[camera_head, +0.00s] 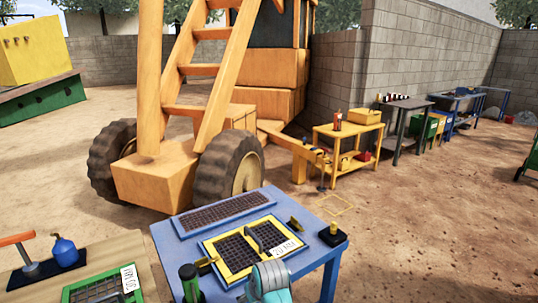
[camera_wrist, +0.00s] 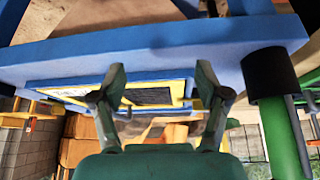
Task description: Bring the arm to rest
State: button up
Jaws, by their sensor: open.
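My gripper (camera_wrist: 161,84) shows in the wrist view with its two green fingers spread wide apart and nothing between them. Beyond the fingers is the blue table (camera_wrist: 190,45), with part of a yellow-framed screen (camera_wrist: 64,91). The wrist picture appears upside down, with the yard in its lower part. In the head view, a grey and teal rounded part, apparently of my arm, is at the bottom centre, over the near edge of the blue table (camera_head: 316,262). The gripper fingers cannot be made out there.
On the blue table lie a dark mesh screen (camera_head: 222,212) and a yellow-framed screen (camera_head: 238,253). A green cylinder with a dark top (camera_head: 190,284) stands at its near left; a black-based knob (camera_head: 333,235) is at right. A wheeled orange machine (camera_head: 150,182) stands behind.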

jog(key=s+d+f+m+t, duration=0.2)
jog(key=s+d+f, duration=0.7)
jog(key=s+f, duration=0.35)
jog(key=s+d+f+m+t, duration=0.1)
jog(key=s+d+f, duration=0.1)
jog(key=s+d, duration=0.35)
jog(key=s+d+f+t, duration=0.1)
jog(key=s+d+t, duration=0.1)
jog(key=s, duration=0.7)
jog(key=s+d+r+m+t+h, duration=0.1)
jog(key=s+d+r, duration=0.15)
jog(key=s, duration=0.55)
jog(key=s+d+r+t+h, duration=0.1)
jog(key=s+d+r, duration=0.15)
jog(key=s, duration=0.55)
jog(key=s+d+r+m+t, duration=0.1)
jog(key=s+r+t, duration=0.1)
jog(key=s+r, duration=1)
notch_tip(320, 180, up, 4)
jog(key=shift+s+d+r+m+t+h, duration=0.2)
jog(key=shift+d+m+t+h, duration=0.1)
jog(key=shift+m+t, duration=0.1)
jog(key=shift+c, duration=0.2)
